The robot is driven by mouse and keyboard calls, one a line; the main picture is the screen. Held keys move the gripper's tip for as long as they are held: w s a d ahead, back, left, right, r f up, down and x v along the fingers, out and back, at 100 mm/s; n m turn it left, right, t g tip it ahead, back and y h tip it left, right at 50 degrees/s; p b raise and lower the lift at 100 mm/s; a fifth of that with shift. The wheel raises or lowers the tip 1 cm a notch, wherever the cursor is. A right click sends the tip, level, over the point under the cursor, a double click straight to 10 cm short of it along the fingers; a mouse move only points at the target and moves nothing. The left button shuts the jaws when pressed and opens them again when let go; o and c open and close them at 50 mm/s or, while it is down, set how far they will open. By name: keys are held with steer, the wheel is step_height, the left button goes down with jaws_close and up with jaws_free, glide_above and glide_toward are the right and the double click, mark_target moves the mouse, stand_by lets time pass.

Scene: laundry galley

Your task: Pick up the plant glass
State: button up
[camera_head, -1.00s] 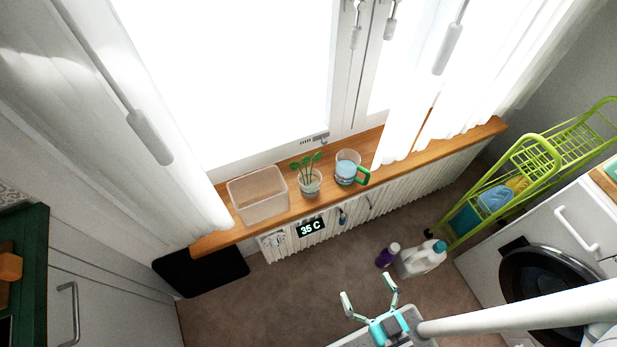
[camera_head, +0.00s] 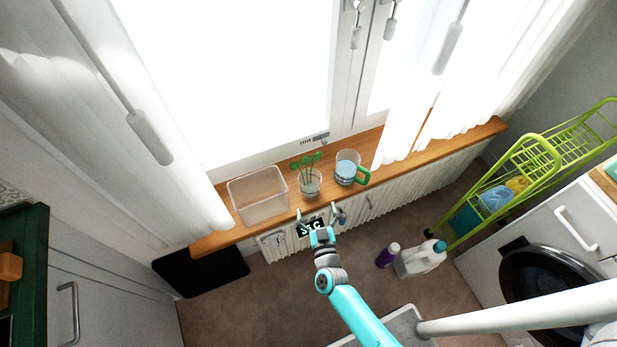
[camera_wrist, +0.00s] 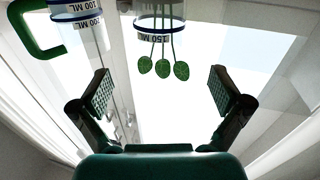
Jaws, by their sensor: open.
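The plant glass (camera_head: 310,187) is a clear glass with green sprigs, standing upright on the wooden windowsill (camera_head: 215,241). In the wrist view the plant glass (camera_wrist: 158,23) shows at the top centre, with a "150 ML" band and green leaves hanging down in the picture. My gripper (camera_head: 319,213) is open and empty, just in front of the sill and apart from the glass. In the wrist view my gripper (camera_wrist: 161,92) has its fingers spread wide, with the leaves seen between and beyond them.
A measuring jug (camera_head: 347,169) with a green handle stands close on the glass's right. A clear plastic bin (camera_head: 258,196) stands on its left. A radiator (camera_head: 390,196) is below the sill. Bottles (camera_head: 421,259) and a green rack (camera_head: 535,155) are to the right.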

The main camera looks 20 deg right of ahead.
mark_target(309, 158)
steer(key=x, duration=1.1)
steer(key=shift+w+d+f, duration=0.2)
steer(key=c, duration=1.2)
steer(key=shift+r, duration=0.1)
steer(key=shift+c, duration=0.3)
steer(key=shift+r, duration=4.95)
